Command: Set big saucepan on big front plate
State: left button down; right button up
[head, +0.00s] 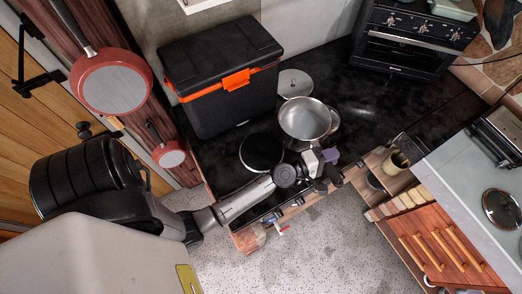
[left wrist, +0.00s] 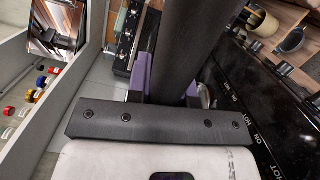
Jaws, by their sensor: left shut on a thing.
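The big saucepan (head: 304,117) is a shiny steel pot, open and empty, with a small loop on its right side. It is over the black hob, right of and behind the big front plate (head: 262,152), a round black disc. I cannot tell whether its base touches the hob. My left gripper (head: 329,157) is at the pan's near side, shut on its handle. In the left wrist view the dark, thick handle (left wrist: 188,45) stands between the purple finger pads. My right gripper is not in view.
A grey round disc (head: 294,83) lies behind the pan. A black and orange cool box (head: 222,80) stands left of it. Red pans (head: 112,84) hang at the left. An oven (head: 412,38) is at the back right. Open drawers (head: 385,175) are at the right.

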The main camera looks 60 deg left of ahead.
aim_at(304, 146)
pick_arm(q)
jog(key=a+f+n+y, duration=0.2)
jog(key=y, duration=0.1)
jog(key=s+a+f+n+g+y, duration=0.1)
jog(key=a+f+n+y, duration=0.1)
jog(key=a+y, duration=0.1)
jog(key=s+a+f+n+g+y, duration=0.1)
jog(key=a+f+n+y, duration=0.1)
jog(key=a+y, duration=0.1)
jog(key=shift+a+n+y, duration=0.15)
jog(key=shift+n+y, duration=0.25)
jog(key=shift+y, duration=0.5)
jog(key=shift+s+a+f+n+g+y, duration=0.15)
jog(key=shift+s+a+n+g+y, duration=0.1)
jog(key=shift+a+n+g+y, duration=0.35)
notch_tip(304, 146, down, 8)
jog(key=b, duration=0.8)
jog(key=c, duration=1.4)
grip_release()
jog(key=shift+f, duration=0.2)
jog(key=shift+c, duration=0.2)
jog(key=o, duration=0.4)
